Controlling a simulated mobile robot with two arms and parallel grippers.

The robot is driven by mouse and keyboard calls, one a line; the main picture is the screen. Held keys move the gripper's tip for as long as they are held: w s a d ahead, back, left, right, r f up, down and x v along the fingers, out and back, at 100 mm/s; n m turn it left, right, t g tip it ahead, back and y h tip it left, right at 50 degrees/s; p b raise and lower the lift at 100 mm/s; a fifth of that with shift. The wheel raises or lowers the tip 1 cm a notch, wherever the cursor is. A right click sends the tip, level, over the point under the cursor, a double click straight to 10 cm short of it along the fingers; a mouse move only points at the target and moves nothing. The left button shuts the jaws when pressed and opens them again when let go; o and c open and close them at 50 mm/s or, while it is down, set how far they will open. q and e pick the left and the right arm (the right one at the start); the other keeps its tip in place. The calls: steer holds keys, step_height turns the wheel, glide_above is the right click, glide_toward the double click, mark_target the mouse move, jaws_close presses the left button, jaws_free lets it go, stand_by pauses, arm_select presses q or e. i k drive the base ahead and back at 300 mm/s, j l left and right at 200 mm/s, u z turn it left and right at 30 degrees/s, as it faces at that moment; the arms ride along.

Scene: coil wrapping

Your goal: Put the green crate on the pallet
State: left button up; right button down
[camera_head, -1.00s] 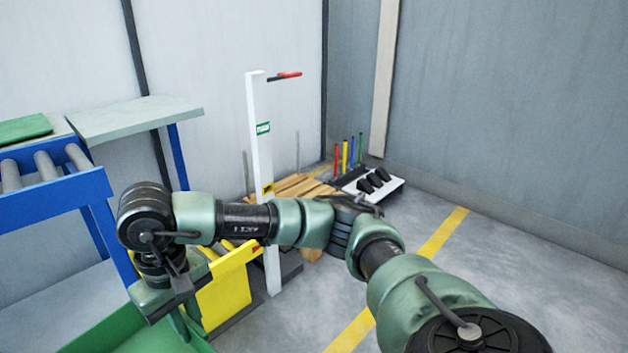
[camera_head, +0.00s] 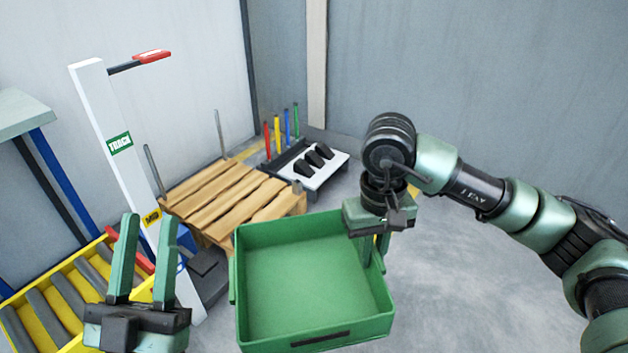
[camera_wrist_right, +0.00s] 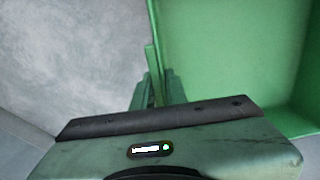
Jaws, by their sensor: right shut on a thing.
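The green crate (camera_head: 310,285) is empty and upright in the lower middle of the head view. My right gripper (camera_head: 375,245) is shut on the crate's right wall. The right wrist view shows its fingers (camera_wrist_right: 158,90) on the crate's wall, with the crate's inside (camera_wrist_right: 235,60) to the right. The wooden slatted pallet (camera_head: 222,198) lies low behind the crate, whose far rim covers part of its near edge. My left gripper (camera_head: 145,255) is open and empty, to the left of the crate and apart from it.
A white post (camera_head: 120,150) with a red-tipped arm stands left of the pallet. A white tray with black pieces (camera_head: 318,165) and coloured rods (camera_head: 277,133) are behind the pallet. Floor at right is clear.

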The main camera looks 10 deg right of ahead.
mark_target(226, 194)
steer(key=i+l+z, duration=0.15)
steer(key=i+z, duration=0.45)
steer(key=i, duration=0.15)
steer(key=i+l+u, duration=0.1)
steer(key=i+u, duration=0.35)
steer(key=i+l+u, duration=0.2)
steer(key=u, duration=0.2)
